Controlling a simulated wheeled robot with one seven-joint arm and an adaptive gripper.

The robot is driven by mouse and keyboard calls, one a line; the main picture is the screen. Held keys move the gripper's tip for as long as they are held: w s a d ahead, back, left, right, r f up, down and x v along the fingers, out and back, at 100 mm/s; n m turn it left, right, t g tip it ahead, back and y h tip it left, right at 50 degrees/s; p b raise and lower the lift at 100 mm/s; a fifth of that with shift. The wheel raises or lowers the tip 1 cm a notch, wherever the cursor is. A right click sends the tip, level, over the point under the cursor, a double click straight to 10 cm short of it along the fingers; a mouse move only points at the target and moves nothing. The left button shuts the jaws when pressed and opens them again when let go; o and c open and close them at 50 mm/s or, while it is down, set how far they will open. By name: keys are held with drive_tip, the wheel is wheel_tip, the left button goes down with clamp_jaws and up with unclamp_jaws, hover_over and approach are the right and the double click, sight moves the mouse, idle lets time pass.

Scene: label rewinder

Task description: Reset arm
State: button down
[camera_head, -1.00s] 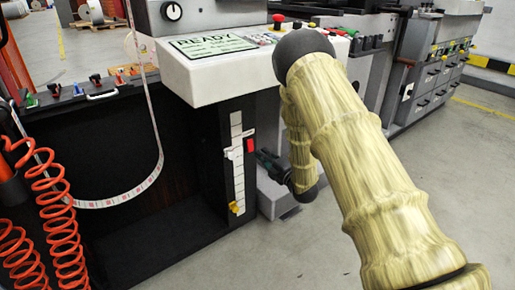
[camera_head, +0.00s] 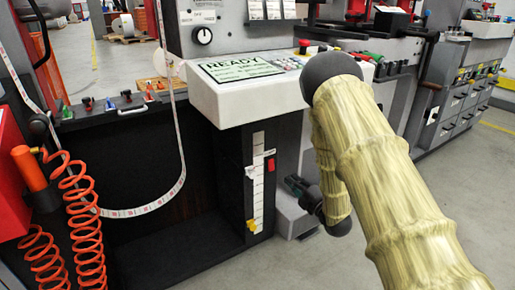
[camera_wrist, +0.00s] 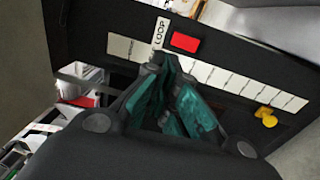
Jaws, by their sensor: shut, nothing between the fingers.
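My gripper (camera_head: 297,187) is dark with green finger pads and is low in front of the machine, just right of the vertical scale. In the wrist view my gripper (camera_wrist: 178,98) is shut and holds nothing. Part of it is hidden behind my arm in the head view. The scale panel (camera_head: 258,185) has a white strip, a red block (camera_head: 271,165) and a yellow knob (camera_head: 251,225). In the wrist view the red block (camera_wrist: 185,42) lies just beyond the fingertips, beside a "LOOP" label (camera_wrist: 160,31). The yellow knob (camera_wrist: 266,117) lies to the right.
A white control panel (camera_head: 240,85) with a "READY" screen overhangs the scale. A label web (camera_head: 183,150) hangs in a loop at left, near coiled orange hoses (camera_head: 85,225). More machine units (camera_head: 470,75) stand at right. Floor at front right is clear.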

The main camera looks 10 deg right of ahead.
drive_tip(key=s+a+f+m+g+h, duration=0.2)
drive_tip(key=s+f+m+g+h, duration=0.3)
drive_tip(key=s+f, duration=0.55)
drive_tip(key=s+a+f+m+g, duration=0.25)
drive_tip(key=s+f+m, duration=0.5)
drive_tip(key=f, duration=0.55)
drive_tip(key=s+a+f+m+g, duration=0.2)
drive_tip(key=s+m+g, duration=0.15)
drive_tip(key=s, duration=0.75)
drive_tip(key=s+a+f+m+g, duration=0.2)
drive_tip(key=s+f+m+g, duration=0.15)
drive_tip(key=s, duration=0.75)
drive_tip(key=s+a+f+m+g, duration=0.1)
drive_tip(key=s+f+m+g, duration=0.2)
drive_tip(key=s, duration=0.8)
wheel_tip(320, 180, up, 36)
drive_tip(key=p, duration=3.5)
drive_tip(key=shift+a+h, duration=0.15)
drive_tip(key=shift+h, duration=0.25)
